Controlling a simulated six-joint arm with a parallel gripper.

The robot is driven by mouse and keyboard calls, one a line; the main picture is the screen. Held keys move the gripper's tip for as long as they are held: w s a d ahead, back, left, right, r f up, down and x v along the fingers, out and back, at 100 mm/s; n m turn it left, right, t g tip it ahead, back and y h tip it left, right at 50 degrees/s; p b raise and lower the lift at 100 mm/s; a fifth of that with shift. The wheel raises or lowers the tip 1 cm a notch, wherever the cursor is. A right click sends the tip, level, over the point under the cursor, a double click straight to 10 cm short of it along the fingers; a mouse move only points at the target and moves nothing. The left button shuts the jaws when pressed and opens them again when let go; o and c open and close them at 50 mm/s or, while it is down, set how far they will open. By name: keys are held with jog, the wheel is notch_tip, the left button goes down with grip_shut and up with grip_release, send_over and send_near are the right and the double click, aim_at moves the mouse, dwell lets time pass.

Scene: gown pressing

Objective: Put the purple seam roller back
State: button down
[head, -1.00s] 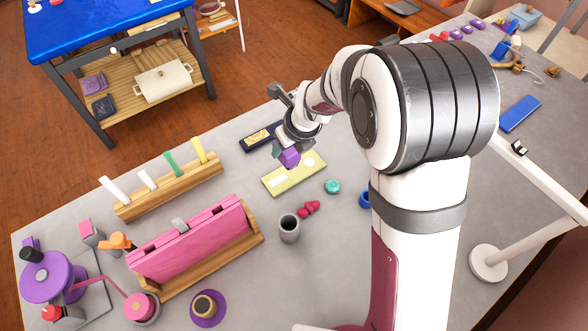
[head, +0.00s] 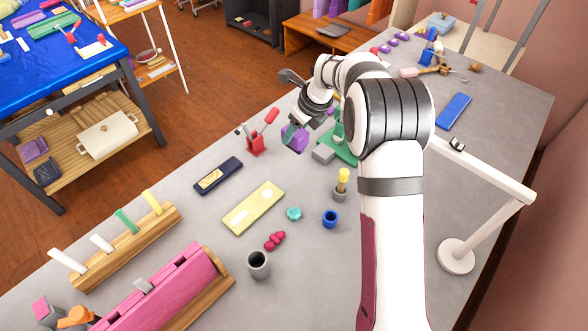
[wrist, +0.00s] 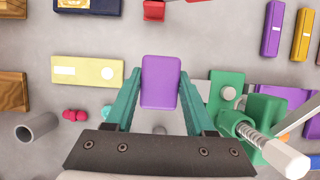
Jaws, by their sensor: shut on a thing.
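The purple seam roller shows as a rounded purple block (wrist: 160,82) between the two teal fingers of my gripper (wrist: 158,98) in the wrist view. My gripper is shut on it. In the head view the purple seam roller (head: 295,138) hangs at the end of my arm, above the grey bench near its far edge. The lower part of the roller and its underside are hidden from me. I cannot tell which spot is its own place.
A green tool with a screw (wrist: 240,115) stands close at the right of my gripper. A red clamp (head: 256,142) and a pale yellow plate (head: 253,207) are to the left. A wooden rack (head: 125,248) holds several coloured sticks. A white lamp (head: 485,185) stands at right.

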notch_tip(320, 180, down, 9)
jog(key=shift+d+f, duration=0.1)
jog(key=shift+f, duration=0.1)
jog(key=shift+f, duration=0.1)
jog(key=shift+c, duration=1.3)
grip_release()
